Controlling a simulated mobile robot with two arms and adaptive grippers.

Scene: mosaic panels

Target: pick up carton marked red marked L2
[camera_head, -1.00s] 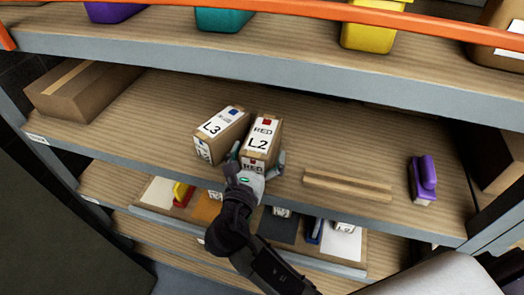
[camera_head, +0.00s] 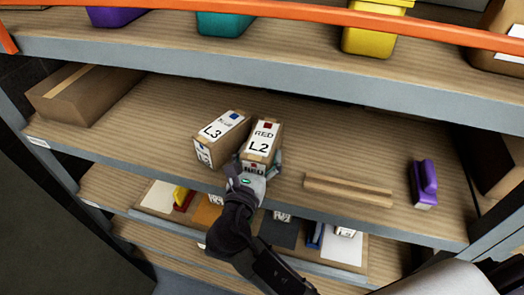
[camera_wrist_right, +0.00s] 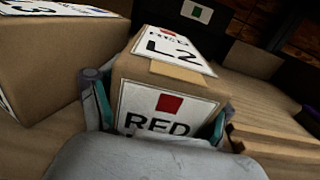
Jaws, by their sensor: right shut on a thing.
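The carton marked red L2 (camera_head: 262,142) stands on the middle shelf, a brown box with a white label and a red square. In the right wrist view the same carton (camera_wrist_right: 168,85) fills the middle, its front label partly hidden by my gripper. My right gripper (camera_head: 254,172) is shut on this carton, with a finger on each side of its near end; the fingers also show in the right wrist view (camera_wrist_right: 160,112). I cannot tell whether the carton is clear of the shelf. My left gripper is not in view.
The L3 carton (camera_head: 220,135) stands close on the left, with a blue square. A wooden strip (camera_head: 348,190) and a purple object (camera_head: 423,183) lie to the right. A larger brown box (camera_head: 80,92) sits at the far left. The upper shelf edge (camera_head: 250,68) runs overhead.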

